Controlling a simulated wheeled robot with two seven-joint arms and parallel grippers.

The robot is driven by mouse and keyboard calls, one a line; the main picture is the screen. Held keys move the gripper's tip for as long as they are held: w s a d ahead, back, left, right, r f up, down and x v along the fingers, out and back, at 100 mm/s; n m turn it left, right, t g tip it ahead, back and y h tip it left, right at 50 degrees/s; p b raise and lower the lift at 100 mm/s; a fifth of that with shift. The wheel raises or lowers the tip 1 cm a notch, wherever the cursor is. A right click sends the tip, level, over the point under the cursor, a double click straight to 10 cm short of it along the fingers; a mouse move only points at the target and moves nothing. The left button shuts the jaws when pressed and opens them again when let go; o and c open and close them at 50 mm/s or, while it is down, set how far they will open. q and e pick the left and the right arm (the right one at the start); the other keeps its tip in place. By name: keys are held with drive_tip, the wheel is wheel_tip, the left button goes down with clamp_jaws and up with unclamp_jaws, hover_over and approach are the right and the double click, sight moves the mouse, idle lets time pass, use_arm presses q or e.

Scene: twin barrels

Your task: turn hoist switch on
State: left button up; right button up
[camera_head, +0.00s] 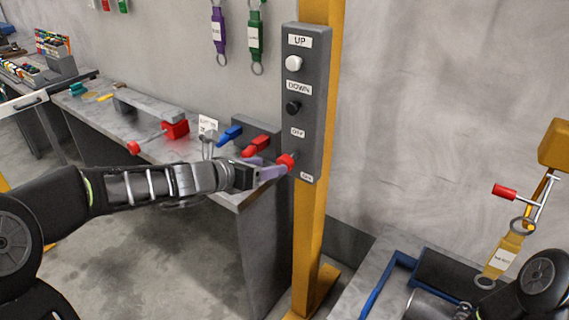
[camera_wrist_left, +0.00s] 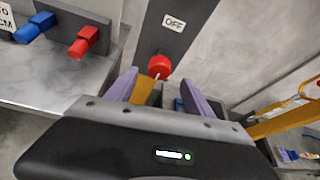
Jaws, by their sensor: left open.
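The grey hoist control box (camera_head: 306,110) is fixed to a yellow post, with an OFF label (camera_head: 298,132) above an ON label (camera_head: 307,178). The switch's red knob (camera_head: 286,163) sits between these labels; its exact setting I cannot tell. My left gripper (camera_head: 277,170) is open at the knob, its purple fingers partly overlapping it in the head view. In the left wrist view the red knob (camera_wrist_left: 160,66) shows beyond the gap between the open fingers (camera_wrist_left: 158,84). Whether they touch it is unclear. My right gripper is not in view; part of that arm shows at lower right.
A white UP button (camera_head: 294,63) and a black DOWN button (camera_head: 293,107) sit above the switch. Left of the post, a workbench (camera_head: 95,108) carries a box with blue (camera_head: 230,134) and red (camera_head: 257,146) handles. A yellow tag (camera_head: 504,255) hangs at right.

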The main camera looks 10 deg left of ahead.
sight(290, 160)
use_arm(q)
drive_tip(key=x, duration=0.7)
drive_tip(key=shift+w+d+f, duration=0.15)
drive_tip(key=shift+w+f, duration=0.05)
drive_tip(key=shift+f, duration=0.05)
drive_tip(key=shift+c, duration=0.3)
clamp_jaws()
drive_tip(key=shift+b, duration=0.35)
